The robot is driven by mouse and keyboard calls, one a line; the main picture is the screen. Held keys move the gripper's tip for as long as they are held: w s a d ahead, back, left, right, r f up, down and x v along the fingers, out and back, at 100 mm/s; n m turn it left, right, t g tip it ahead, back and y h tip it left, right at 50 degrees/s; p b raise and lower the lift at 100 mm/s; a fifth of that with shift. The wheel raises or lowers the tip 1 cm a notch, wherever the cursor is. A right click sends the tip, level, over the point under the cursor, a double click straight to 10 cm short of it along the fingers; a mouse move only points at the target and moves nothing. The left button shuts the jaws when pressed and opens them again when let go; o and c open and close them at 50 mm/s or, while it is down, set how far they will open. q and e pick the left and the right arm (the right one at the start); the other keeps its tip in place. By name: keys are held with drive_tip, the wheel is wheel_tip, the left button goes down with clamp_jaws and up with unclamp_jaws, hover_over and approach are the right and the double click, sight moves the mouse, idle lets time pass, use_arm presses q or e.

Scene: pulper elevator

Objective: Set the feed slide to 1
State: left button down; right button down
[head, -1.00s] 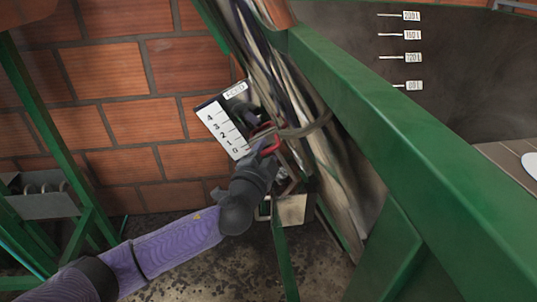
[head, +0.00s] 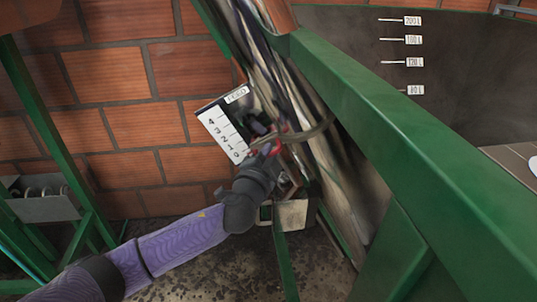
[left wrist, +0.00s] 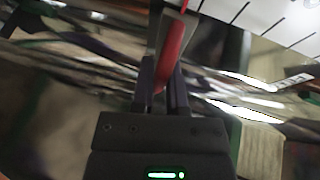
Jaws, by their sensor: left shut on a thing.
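The feed scale (head: 222,130) is a white plate numbered 0 to 4, with 0 at its lower end, under a small label (head: 237,95). My left gripper (head: 270,146) is just right of the plate's low end, near the 0 and 1 marks. It is shut on the red handle (head: 283,129) of the feed slide. In the left wrist view the red handle (left wrist: 173,40) stands between the fingers (left wrist: 164,88), with part of the scale (left wrist: 260,18) at the upper right. The slide's exact reading against the marks is hidden by the gripper. My right gripper is out of view.
A thick green beam (head: 400,130) crosses the right side, beside a grey tank (head: 450,55) with litre marks. A green frame (head: 50,140) stands at the left. A brick wall (head: 120,70) is behind the scale. Streaked sloping chute material (head: 325,175) lies just right of the gripper.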

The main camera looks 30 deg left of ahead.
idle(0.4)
use_arm(q)
drive_tip(key=shift+f, duration=0.1)
idle(0.5)
drive_tip(key=r, duration=0.1)
drive_tip(key=p, duration=0.1)
drive_tip(key=r+p, duration=0.1)
drive_tip(key=shift+s+a+r, duration=0.25)
drive_tip(key=shift+a+r, duration=0.1)
drive_tip(key=shift+a, duration=0.05)
drive_tip(key=shift+s+a, duration=0.1)
drive_tip(key=shift+f, duration=0.15)
drive_tip(key=c, duration=0.6)
unclamp_jaws()
drive_tip(key=shift+c, duration=0.2)
drive_tip(key=shift+s, duration=0.1)
